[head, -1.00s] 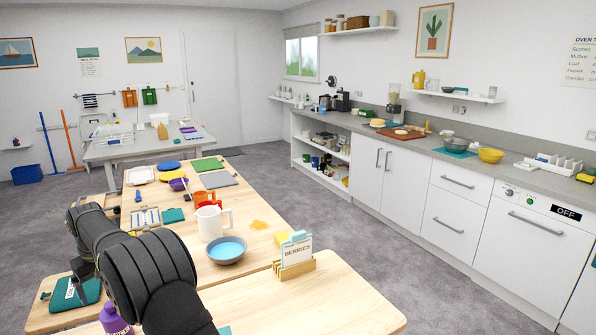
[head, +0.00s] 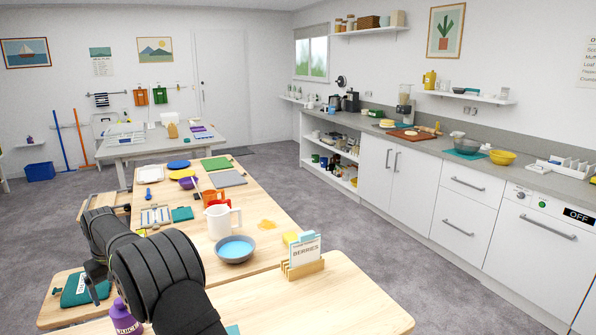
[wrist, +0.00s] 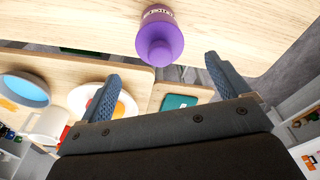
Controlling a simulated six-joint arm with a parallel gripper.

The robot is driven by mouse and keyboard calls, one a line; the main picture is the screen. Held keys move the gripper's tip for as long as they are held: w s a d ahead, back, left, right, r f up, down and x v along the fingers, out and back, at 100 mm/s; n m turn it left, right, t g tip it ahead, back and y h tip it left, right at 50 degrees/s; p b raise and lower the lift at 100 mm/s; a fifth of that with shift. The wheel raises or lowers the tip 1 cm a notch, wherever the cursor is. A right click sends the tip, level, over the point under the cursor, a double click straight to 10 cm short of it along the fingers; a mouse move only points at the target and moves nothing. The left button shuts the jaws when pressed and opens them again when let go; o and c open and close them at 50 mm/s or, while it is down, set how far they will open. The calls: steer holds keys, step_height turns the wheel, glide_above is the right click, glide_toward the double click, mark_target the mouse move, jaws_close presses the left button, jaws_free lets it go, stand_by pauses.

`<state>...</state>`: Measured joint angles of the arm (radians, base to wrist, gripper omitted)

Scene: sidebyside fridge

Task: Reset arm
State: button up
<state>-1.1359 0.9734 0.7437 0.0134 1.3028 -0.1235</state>
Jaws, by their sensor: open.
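My gripper (wrist: 168,90) is open in the wrist view, with nothing between its two ridged fingers. A purple bottle (wrist: 160,38) stands on the wooden table beyond the fingertips, apart from them. The bottle also shows at the bottom of the head view (head: 124,318), left of my dark arm. My arm (head: 165,275) is folded low over the near table in the head view, and the gripper itself is hidden there.
A counter (head: 420,150) runs along the right. Grey floor (head: 340,215) between is clear.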

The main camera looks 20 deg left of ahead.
steer(key=f, duration=0.6)
steer(key=shift+w+a+f, duration=0.1)
steer(key=shift+w+a, duration=0.05)
steer(key=shift+a, duration=0.25)
step_height(320, 180, up, 7)
steer(key=shift+f, duration=0.2)
